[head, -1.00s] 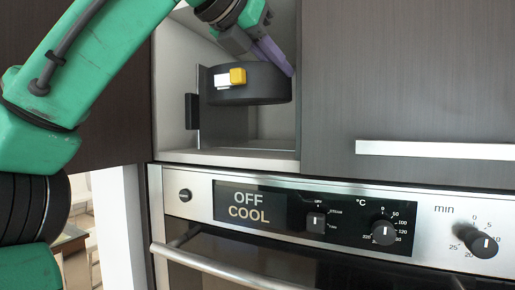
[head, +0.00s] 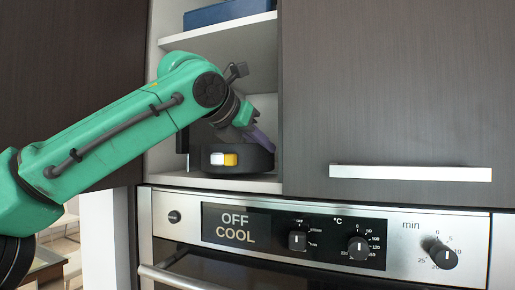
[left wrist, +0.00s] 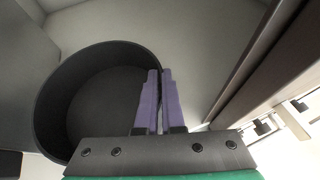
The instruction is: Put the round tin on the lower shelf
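The round tin (head: 260,162) is a dark, open-topped pan with a white and yellow label (head: 224,159). It is low in the lower compartment, at or just above the lower shelf (head: 222,184); whether its base touches cannot be told for sure. My left gripper (head: 264,143) reaches in from the left, its purple fingers at the tin's right rim. In the left wrist view, the fingers (left wrist: 159,85) are nearly together, with the tin's rim (left wrist: 150,57) between them. The tin's inside (left wrist: 100,105) looks empty. My right gripper is not in view.
An upper shelf (head: 222,34) with a blue box (head: 230,13) is above my arm. A dark cabinet door (head: 400,90) with a silver handle (head: 410,172) is at the right. The oven panel (head: 320,238) is just below the shelf. A dark upright piece (head: 182,141) stands left of the tin.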

